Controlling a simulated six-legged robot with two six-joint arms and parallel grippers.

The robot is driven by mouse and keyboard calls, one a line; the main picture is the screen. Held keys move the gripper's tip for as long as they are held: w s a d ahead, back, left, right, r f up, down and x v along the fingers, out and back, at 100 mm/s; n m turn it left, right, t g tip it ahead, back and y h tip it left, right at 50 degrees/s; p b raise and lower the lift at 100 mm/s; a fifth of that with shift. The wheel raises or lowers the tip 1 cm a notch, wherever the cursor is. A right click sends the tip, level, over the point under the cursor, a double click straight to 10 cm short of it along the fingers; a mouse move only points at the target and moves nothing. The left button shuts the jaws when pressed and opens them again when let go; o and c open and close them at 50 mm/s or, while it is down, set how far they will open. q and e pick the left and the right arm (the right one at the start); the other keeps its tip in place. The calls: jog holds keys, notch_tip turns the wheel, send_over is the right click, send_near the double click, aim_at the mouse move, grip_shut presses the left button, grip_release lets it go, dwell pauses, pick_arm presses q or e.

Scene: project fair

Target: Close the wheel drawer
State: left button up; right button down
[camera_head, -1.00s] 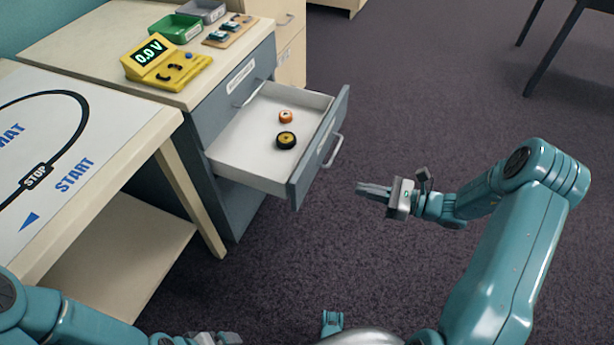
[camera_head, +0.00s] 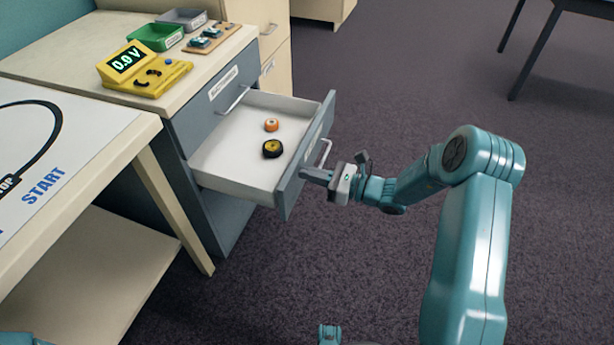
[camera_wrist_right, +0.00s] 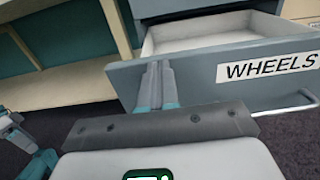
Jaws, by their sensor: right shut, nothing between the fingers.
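The wheel drawer (camera_head: 230,163) stands pulled out of the grey-blue cabinet (camera_head: 232,212), with a black-and-yellow wheel (camera_head: 272,149) and a smaller orange wheel (camera_head: 271,125) inside. Its front shows in the right wrist view with the label "WHEELS" (camera_wrist_right: 269,68) and a bar handle at the right. My right gripper (camera_head: 306,173) is shut and empty, its fingertips at the outer face of the drawer front, left of the handle (camera_head: 325,153). In the right wrist view the closed fingers (camera_wrist_right: 157,82) overlap the front; I cannot tell whether they touch. My left gripper is not visible in the head view.
A yellow meter (camera_head: 147,72), a green tray (camera_head: 156,37), a grey tray (camera_head: 182,18) and a wooden board (camera_head: 211,37) stand on the cabinet top. A table with a printed mat (camera_head: 72,138) is at left. Carpet (camera_head: 400,80) right of the drawer is clear.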

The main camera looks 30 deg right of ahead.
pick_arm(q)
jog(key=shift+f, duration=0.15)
pick_arm(e)
jog(key=shift+w+a, duration=0.3)
jog(key=shift+w, duration=0.05)
jog(key=shift+w+a, duration=0.1)
